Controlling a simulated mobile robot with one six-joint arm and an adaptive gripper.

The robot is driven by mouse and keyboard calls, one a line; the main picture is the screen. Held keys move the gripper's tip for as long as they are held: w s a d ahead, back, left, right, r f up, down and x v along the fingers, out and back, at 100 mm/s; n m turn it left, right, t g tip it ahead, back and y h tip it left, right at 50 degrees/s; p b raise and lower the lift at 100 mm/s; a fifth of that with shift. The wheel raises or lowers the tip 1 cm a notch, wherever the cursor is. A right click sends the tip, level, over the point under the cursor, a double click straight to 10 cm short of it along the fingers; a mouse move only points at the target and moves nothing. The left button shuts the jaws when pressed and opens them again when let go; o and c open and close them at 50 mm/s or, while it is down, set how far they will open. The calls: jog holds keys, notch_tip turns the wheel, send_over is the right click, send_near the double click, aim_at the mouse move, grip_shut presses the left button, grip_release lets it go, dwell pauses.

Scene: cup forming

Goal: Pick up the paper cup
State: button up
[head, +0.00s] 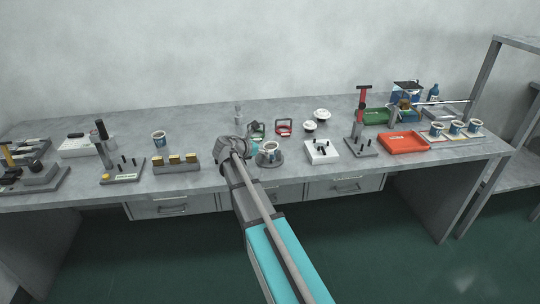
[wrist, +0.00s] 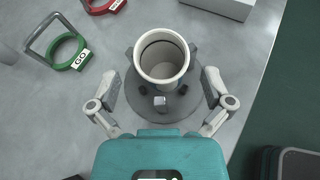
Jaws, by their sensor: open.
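A paper cup (wrist: 161,62) stands upright and open-topped on a round grey fixture (wrist: 158,112) in the wrist view. Small dark blocks sit around its base. My gripper (wrist: 162,88) is open, with one finger on each side of the fixture, and the fingers appear apart from the cup. Its fingers are hard to make out in the head view.
A green GO ring (wrist: 68,53) and a red ring (wrist: 104,5) lie beyond the fixture to the left. A white block with pegs (head: 321,151) is right of the cup. A red tray (head: 403,143) and a stand with a red handle (head: 361,120) are further right. The bench's front edge is close.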

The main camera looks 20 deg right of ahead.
jog(key=shift+b+x, duration=0.35)
jog(key=shift+x, duration=0.9)
jog(key=c, duration=0.7)
